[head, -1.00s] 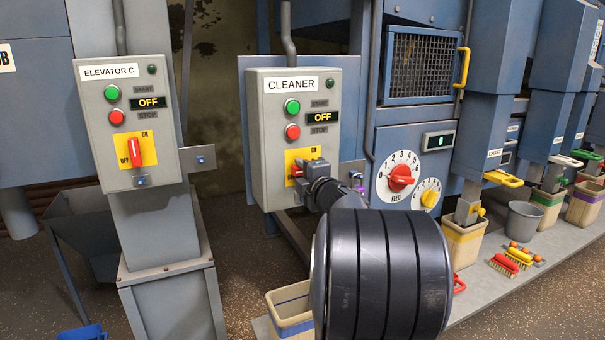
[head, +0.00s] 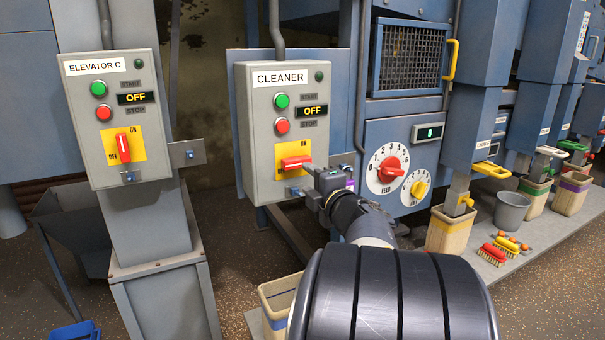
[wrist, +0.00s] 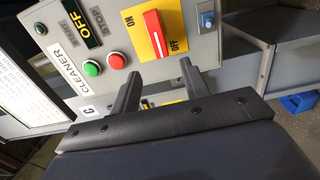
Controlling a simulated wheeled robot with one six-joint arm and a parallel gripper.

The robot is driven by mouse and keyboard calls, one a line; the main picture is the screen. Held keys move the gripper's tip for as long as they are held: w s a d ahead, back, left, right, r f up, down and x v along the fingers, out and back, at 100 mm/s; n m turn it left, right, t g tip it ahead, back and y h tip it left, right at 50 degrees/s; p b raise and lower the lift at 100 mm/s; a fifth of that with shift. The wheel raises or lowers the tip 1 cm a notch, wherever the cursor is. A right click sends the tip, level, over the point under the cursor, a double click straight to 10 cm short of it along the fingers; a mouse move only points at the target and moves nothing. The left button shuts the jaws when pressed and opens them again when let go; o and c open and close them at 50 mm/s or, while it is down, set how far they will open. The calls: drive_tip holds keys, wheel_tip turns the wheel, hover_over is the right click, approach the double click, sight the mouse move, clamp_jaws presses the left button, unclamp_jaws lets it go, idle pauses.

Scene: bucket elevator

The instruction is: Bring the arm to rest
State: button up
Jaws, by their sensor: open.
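My gripper (head: 308,181) is open and empty, just in front of the lower right of the grey CLEANER panel (head: 256,140). In the wrist view its two fingers (wrist: 158,84) stand apart, with nothing between them. The panel's red rotary handle (head: 296,162) lies level on its yellow plate in the head view. The handle (wrist: 154,33) shows fully in the wrist view, clear of the fingers. The CLEANER display (head: 312,111) reads OFF. My dark arm covers the lower middle of the head view.
The ELEVATOR C panel (head: 122,120) stands at left, its red handle upright and its display OFF. A feed dial (head: 391,169) is right of my gripper. A beige bin (head: 277,300) is beside my arm.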

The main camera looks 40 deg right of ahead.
sight(292, 165)
drive_tip(key=shift+s+a, duration=0.15)
drive_tip(key=shift+s, duration=0.3)
drive_tip(key=shift+w, duration=0.15)
drive_tip(key=x, duration=1)
drive_tip(key=shift+w+b, duration=0.2)
drive_tip(key=shift+b, duration=0.2)
drive_tip(key=shift+w, duration=0.1)
